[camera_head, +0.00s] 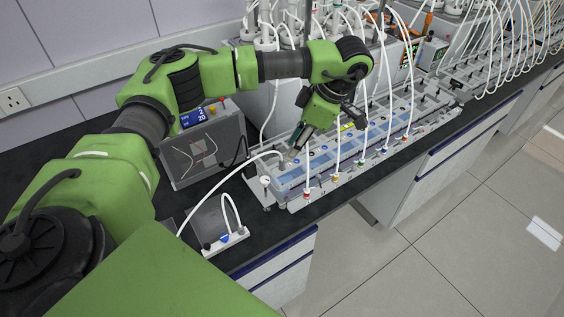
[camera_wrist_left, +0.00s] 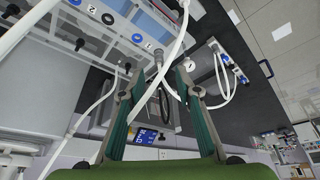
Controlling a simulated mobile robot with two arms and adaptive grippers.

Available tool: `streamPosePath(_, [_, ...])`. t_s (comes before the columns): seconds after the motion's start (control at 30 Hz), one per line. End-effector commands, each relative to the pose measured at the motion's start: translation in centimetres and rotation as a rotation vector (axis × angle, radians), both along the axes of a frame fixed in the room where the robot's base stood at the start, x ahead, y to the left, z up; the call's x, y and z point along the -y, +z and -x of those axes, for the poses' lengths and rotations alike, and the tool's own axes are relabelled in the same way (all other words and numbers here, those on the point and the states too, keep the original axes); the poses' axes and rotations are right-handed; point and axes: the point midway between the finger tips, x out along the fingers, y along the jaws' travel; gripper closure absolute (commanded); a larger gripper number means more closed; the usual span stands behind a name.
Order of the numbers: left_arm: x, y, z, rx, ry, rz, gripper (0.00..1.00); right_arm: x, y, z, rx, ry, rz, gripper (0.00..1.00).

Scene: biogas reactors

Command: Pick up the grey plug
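My left gripper (camera_head: 296,147) points down over the near left end of the long tubing unit. In the left wrist view, its two green fingers (camera_wrist_left: 158,77) stand apart. A small grey plug (camera_wrist_left: 158,58) appears beyond and between the fingertips, with clear space to both sides, so it does not look held. In the head view, a small grey piece that looks like the plug (camera_head: 289,158) is just below the fingertips, partly hidden by them, near the end of a white tube. My right gripper is not in view.
The tubing unit (camera_head: 340,155) has several white tubes arching over it, close to my left arm. A grey box with a screen (camera_head: 203,147) stands to the left. A small white connector block (camera_head: 226,241) lies nearer, on the black bench (camera_head: 262,240).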

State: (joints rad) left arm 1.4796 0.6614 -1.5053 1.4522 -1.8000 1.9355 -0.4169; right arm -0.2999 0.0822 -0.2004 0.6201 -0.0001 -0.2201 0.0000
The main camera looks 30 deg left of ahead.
Motion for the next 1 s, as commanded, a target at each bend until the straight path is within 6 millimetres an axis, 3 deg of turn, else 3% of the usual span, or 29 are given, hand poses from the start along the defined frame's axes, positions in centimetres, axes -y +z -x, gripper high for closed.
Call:
streamPosePath(0.33, [-1.1,-2.6,0.4,-0.003,0.0,0.001,0.69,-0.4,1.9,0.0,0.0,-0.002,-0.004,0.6])
streamPosePath(0.6, [-2.4,-6.1,0.8,-0.003,0.0,0.001,0.69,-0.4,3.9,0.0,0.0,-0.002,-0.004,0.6])
streamPosePath(0.9, [-2.6,-6.7,0.8,0.0,-0.001,0.002,0.69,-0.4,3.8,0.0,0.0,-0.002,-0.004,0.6])
streamPosePath(1.0, [-2.6,-6.7,0.8,0.0,-0.001,0.002,0.95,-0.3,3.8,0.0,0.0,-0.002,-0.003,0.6])
